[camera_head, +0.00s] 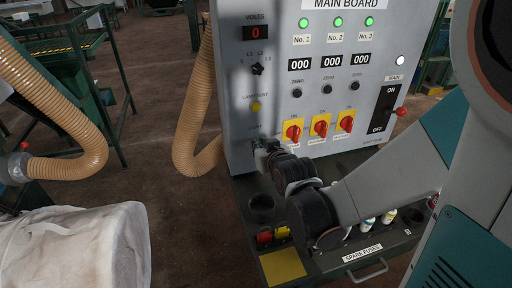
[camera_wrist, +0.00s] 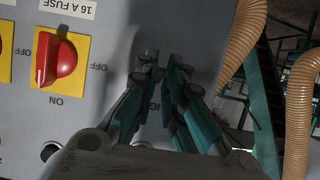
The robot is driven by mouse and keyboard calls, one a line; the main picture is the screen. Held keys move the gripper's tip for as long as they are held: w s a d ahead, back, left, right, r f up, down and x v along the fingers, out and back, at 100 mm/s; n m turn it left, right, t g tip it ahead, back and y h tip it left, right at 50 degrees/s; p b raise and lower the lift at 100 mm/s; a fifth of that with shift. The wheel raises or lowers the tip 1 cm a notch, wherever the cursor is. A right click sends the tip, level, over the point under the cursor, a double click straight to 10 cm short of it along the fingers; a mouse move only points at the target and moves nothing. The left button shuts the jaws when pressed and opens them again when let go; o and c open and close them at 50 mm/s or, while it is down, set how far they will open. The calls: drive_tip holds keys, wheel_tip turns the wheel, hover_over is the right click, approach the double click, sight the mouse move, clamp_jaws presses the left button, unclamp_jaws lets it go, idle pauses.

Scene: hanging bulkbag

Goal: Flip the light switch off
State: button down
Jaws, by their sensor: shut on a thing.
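The grey main board (camera_head: 225,60) stands upright in the middle of the head view. My gripper (camera_head: 262,148) is at the lower left of its front face, below the yellow lamp test button (camera_head: 256,106). In the wrist view my gripper (camera_wrist: 163,75) has its fingertips close together against the grey panel, with part of a printed label, apparently "LIGHT", between the fingers. It is shut on the light switch, which the fingers hide. I cannot tell the switch's position.
Three red rotary switches on yellow plates sit right of the gripper; the nearest (camera_head: 293,131) also shows in the wrist view (camera_wrist: 57,60). A black ON/OFF main switch (camera_head: 385,108) is farther right. A tan hose (camera_head: 195,110) hangs to the left. A fuse shelf (camera_head: 340,272) juts out below.

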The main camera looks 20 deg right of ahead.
idle(0.4)
drive_tip(key=c, duration=1.7)
unclamp_jaws()
drive_tip(key=shift+v, duration=6.05)
drive_tip(key=shift+f, duration=0.1)
drive_tip(key=s+g, duration=0.2)
drive_tip(key=s, duration=0.2)
drive_tip(key=s+g, duration=0.2)
drive_tip(key=s, duration=0.1)
drive_tip(key=s+g, duration=0.2)
drive_tip(key=s, duration=0.2)
drive_tip(key=shift+s+f, duration=0.25)
drive_tip(key=shift+s, duration=0.05)
